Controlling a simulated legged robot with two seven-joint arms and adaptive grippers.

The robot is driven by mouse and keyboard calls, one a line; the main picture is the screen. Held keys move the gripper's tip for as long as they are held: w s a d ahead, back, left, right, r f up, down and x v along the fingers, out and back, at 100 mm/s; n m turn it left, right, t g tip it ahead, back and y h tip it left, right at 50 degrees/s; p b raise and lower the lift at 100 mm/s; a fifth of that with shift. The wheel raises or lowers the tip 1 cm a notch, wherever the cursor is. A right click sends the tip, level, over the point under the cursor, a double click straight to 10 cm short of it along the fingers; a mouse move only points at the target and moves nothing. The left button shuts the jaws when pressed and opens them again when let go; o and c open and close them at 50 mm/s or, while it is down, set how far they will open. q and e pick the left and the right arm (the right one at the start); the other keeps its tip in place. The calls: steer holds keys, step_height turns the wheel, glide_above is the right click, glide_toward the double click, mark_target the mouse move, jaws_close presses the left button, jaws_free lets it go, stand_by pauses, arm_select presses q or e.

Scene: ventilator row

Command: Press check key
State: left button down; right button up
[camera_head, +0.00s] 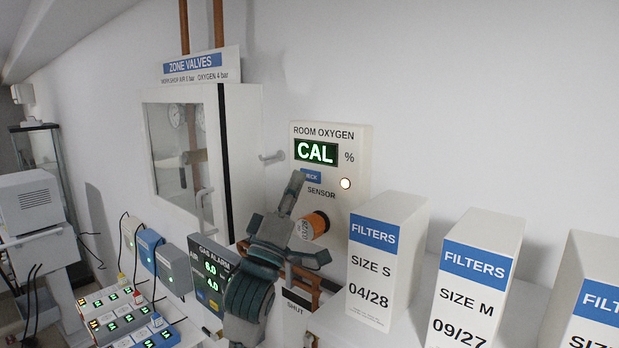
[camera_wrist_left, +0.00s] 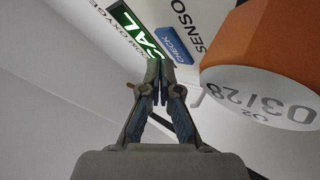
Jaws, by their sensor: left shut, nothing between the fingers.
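The room oxygen unit (camera_head: 360,150) is a pale box on the wall, its green display (camera_head: 317,152) reading "CAL". The blue check key (camera_head: 313,178) is below the display, partly hidden by my left gripper (camera_head: 297,178). That gripper is shut and empty, its fingertips at the key's left end. In the left wrist view the closed fingertips (camera_wrist_left: 160,62) lie beside the blue check key (camera_wrist_left: 176,45), over the edge of the green display (camera_wrist_left: 140,30). I cannot tell whether they touch the key. My right gripper is not in view.
An orange sensor (camera_head: 316,224) sticks out below the key, close to my gripper. White filter boxes (camera_head: 400,213) stand to the right. A zone valve cabinet (camera_head: 240,140) and a gas alarm panel (camera_head: 209,283) are to the left.

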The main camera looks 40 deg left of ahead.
arm_select(q)
steer(key=shift+w+r, duration=0.1)
steer(key=shift+w, duration=0.25)
stand_by(0.4)
steer(key=shift+w+p, duration=0.3)
stand_by(0.5)
steer(key=shift+s, duration=0.75)
